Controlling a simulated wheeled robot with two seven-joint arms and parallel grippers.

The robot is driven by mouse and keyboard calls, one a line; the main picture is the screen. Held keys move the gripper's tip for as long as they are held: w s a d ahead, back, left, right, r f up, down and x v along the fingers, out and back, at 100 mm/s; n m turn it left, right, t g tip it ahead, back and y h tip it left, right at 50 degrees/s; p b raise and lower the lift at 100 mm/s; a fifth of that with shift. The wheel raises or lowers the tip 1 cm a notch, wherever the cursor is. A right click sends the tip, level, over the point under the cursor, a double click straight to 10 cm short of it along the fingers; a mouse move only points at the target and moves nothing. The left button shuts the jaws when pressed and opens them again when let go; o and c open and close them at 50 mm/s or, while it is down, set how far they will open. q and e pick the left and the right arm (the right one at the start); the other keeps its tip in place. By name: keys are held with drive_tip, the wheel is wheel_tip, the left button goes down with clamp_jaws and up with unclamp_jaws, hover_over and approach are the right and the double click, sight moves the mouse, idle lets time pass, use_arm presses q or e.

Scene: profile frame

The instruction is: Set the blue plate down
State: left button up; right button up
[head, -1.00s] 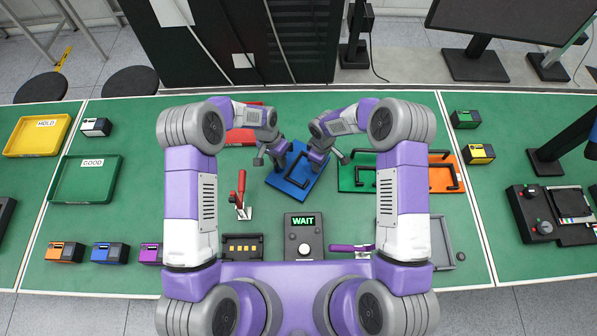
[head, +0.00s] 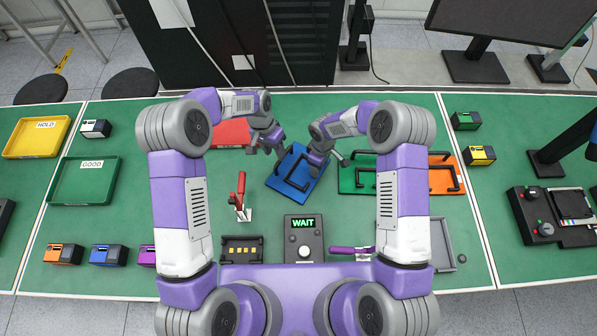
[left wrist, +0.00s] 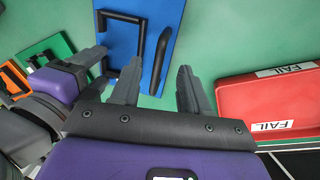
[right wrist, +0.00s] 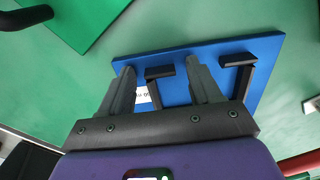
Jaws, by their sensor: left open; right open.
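The blue plate (head: 283,180) lies at an angle on the green bench, near the middle in the head view. It has two black handles; both show in the left wrist view (left wrist: 152,60). My left gripper (head: 266,150) is open and empty, off the plate's left side. How far the fingers reach down past that handle cannot be told.
A red FAIL tray (head: 230,132) is behind my left gripper. Green (head: 348,180) and orange (head: 441,179) plates lie to the right. A red-handled clamp (head: 240,195) and a WAIT box (head: 303,240) stand in front. Bare bench lies between clamp and plate.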

drive_tip(key=shift+r, duration=0.15)
use_arm(q)
drive_tip(key=r, duration=0.5)
drive_tip(key=shift+w+a, duration=0.25)
drive_tip(key=shift+a, duration=0.15)
use_arm(e)
wheel_tip(320, 180, up, 12)
drive_tip(key=shift+f, duration=0.2)
